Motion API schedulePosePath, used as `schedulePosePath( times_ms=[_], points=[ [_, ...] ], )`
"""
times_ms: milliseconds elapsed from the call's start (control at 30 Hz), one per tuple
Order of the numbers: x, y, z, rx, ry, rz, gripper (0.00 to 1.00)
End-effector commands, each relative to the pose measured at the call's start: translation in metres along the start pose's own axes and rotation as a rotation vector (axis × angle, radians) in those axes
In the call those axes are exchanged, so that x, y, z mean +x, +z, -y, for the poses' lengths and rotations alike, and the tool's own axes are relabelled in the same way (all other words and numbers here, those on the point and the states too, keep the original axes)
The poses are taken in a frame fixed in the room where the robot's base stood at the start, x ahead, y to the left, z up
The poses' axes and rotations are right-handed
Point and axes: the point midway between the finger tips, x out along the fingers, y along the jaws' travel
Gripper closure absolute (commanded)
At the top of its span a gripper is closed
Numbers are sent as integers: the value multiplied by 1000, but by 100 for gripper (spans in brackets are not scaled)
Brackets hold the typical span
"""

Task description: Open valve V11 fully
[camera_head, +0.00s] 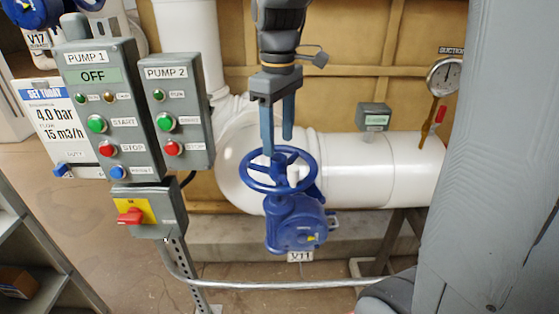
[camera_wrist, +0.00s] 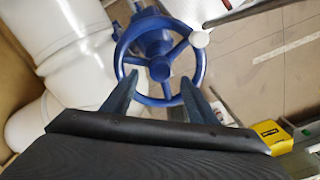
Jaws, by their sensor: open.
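Valve V11 has a blue handwheel (camera_head: 278,170) with spokes and a blue gearbox body (camera_head: 295,222), with a V11 label (camera_head: 300,256) below it. Nothing is between the fingers.
White pipes (camera_head: 375,170) run behind the valve. Left stand the PUMP 1 panel (camera_head: 110,110), showing OFF, and the PUMP 2 panel (camera_head: 178,110). A red switch on a yellow plate (camera_head: 134,212) is below them. A suction gauge (camera_head: 444,75) is at right. A low metal rail (camera_head: 300,284) crosses in front.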

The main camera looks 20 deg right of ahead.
Motion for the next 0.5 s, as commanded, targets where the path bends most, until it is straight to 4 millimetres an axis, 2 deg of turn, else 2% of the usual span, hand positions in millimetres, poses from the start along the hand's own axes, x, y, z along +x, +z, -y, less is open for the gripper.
schedulePosePath(
  times_ms=[500],
  points=[
    [-2, 1, 1, 599, -1, 2, 47]
  ],
)
